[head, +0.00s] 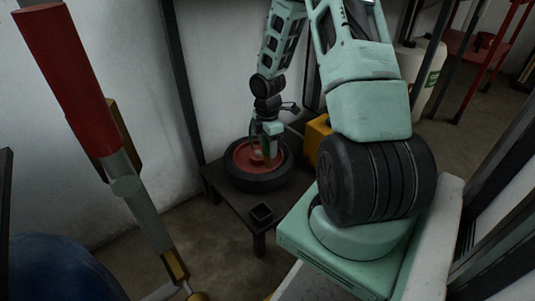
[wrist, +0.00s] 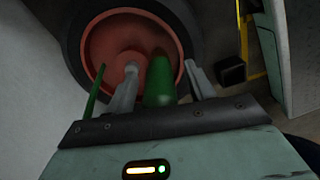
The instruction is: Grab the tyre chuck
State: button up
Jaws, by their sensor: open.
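A black tyre (head: 262,184) with a red hub (head: 243,158) lies flat on a low dark table. The tyre (wrist: 76,20) and red hub (wrist: 118,32) fill the upper left of the wrist view. My gripper (head: 267,154) points down over the hub. In the wrist view my gripper (wrist: 161,68) has its grey fingers apart. A green tapered piece (wrist: 160,84) shows between them, perhaps the tyre chuck; I cannot tell for sure. It seems untouched by the fingers. A thin green rod (wrist: 93,92) shows left of the left finger. The fingertips are small in the head view.
The low dark table (head: 222,187) stands by a pale wall. A yellow box (head: 316,134) is right of the tyre. A red-and-grey post (head: 75,80) stands at left.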

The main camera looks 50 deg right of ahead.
grip_shut()
